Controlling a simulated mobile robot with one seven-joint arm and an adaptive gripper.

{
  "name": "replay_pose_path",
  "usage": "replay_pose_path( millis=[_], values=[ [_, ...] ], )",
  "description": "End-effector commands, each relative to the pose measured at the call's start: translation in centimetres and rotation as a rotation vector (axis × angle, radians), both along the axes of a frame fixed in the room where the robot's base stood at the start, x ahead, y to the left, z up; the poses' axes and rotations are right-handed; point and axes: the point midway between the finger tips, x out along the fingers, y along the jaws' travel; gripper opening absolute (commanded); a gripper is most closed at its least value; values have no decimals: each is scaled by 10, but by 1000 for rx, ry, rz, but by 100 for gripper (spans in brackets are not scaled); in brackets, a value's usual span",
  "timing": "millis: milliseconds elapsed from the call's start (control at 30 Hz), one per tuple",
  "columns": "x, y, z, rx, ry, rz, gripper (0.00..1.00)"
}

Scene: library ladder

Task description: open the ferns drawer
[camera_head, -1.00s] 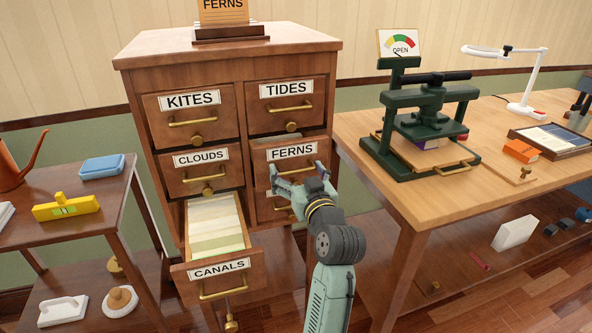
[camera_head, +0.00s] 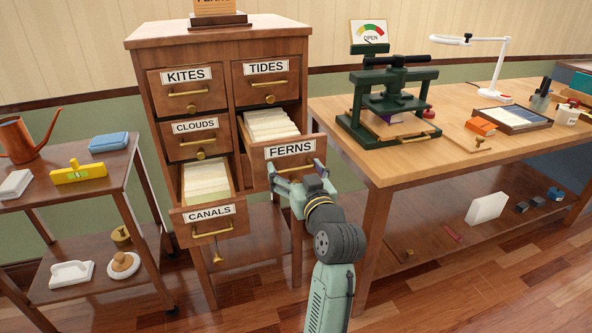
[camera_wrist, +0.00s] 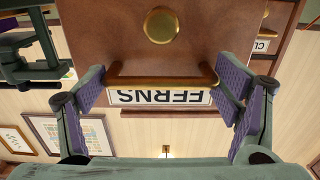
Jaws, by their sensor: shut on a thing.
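The ferns drawer (camera_head: 297,148) is in the right column of the wooden cabinet, under TIDES. It stands pulled out, with pale cards (camera_head: 270,124) showing inside. My gripper (camera_head: 296,170) is at its front, below the FERNS label. In the wrist view the drawer front (camera_wrist: 122,40) appears upside down. The brass handle (camera_wrist: 160,82) lies lengthwise between my spread fingers, one at each end, and my gripper (camera_wrist: 160,90) is shut on it. A round brass knob (camera_wrist: 160,25) shows on the same front. In the head view my gripper hides the handle.
The canals drawer (camera_head: 211,219) also stands open, left of the ferns drawer and lower. The kites, clouds and tides drawers look shut. A workbench (camera_head: 400,160) with a green press stands close on the right, and a shelf cart (camera_head: 60,200) stands left.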

Motion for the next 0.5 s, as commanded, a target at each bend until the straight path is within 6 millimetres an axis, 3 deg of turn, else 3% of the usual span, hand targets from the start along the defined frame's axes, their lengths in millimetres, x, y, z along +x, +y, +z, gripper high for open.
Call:
replay_pose_path(
  millis=[400, 433, 500],
  values=[
    [0, 3, -1, -5, 0, 6, 33],
    [0, 3, -1, -5, 0, 6, 84],
    [0, 3, -1, -4, 1, 6, 89]
  ],
)
